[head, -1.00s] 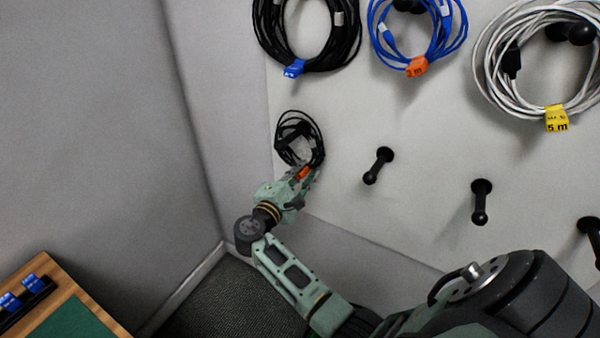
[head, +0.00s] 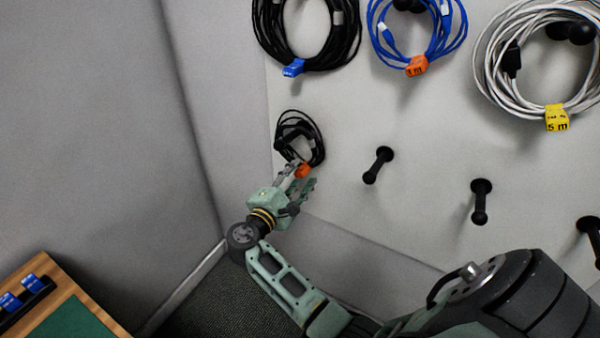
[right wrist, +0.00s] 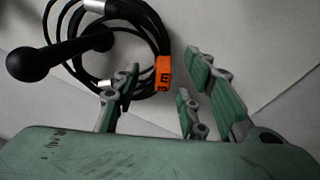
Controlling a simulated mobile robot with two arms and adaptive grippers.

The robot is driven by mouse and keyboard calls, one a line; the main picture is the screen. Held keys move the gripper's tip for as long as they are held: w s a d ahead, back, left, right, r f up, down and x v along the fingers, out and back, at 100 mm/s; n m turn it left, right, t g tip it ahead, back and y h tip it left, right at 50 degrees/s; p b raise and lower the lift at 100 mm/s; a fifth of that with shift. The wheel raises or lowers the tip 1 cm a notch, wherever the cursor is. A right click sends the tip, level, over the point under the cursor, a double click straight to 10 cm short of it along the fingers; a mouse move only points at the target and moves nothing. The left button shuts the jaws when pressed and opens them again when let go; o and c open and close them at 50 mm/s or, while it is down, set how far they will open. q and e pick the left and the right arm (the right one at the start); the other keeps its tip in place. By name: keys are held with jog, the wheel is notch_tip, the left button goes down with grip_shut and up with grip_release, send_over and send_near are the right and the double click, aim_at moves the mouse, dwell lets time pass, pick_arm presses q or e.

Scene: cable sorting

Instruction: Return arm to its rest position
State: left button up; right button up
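My right gripper (head: 298,180) is just below a small black cable coil (head: 314,150) with an orange tag (head: 303,171). The coil hangs around a black peg at the lower left of the pale board. In the right wrist view the coil (right wrist: 158,40) hangs on its peg (right wrist: 60,52), and its orange tag (right wrist: 164,73) faces the fingers. The fingers of my right gripper (right wrist: 160,100) are spread apart with nothing between them. My left gripper is in neither view.
Above hang a black coil with a blue tag (head: 293,68), a blue coil (head: 418,40) and a white coil with a yellow tag (head: 557,118). Bare pegs (head: 378,165) (head: 480,202) stick out at the right. A wooden table (head: 62,285) stands at lower left.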

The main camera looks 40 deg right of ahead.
jog(key=v, duration=1)
notch_tip(320, 180, down, 21)
jog(key=s+a+n+y, duration=0.2)
jog(key=n+y, duration=0.1)
jog(key=y, duration=0.3)
jog(key=s+a+f+m+g+y, duration=0.1)
jog(key=s+f+y, duration=0.1)
jog(key=s+f, duration=0.45)
jog(key=s+a+f+g+y, duration=0.1)
jog(key=s+a+f+y, duration=0.15)
jog(key=f, duration=0.75)
jog(key=s+f+m+g+y, duration=0.1)
jog(key=s+f+m, duration=0.2)
jog(key=s, duration=0.8)
jog(key=s+f+m+g+y, duration=0.2)
jog(key=s+f+m, duration=0.1)
jog(key=s+f, duration=0.5)
jog(key=s+a+f+m+g+y, duration=0.1)
jog(key=s+f+m, duration=0.3)
jog(key=s, duration=1.1)
notch_tip(320, 180, down, 2)
jog(key=shift+f+g+y, duration=0.2)
jog(key=shift+g+y, duration=0.2)
jog(key=shift+y, duration=0.35)
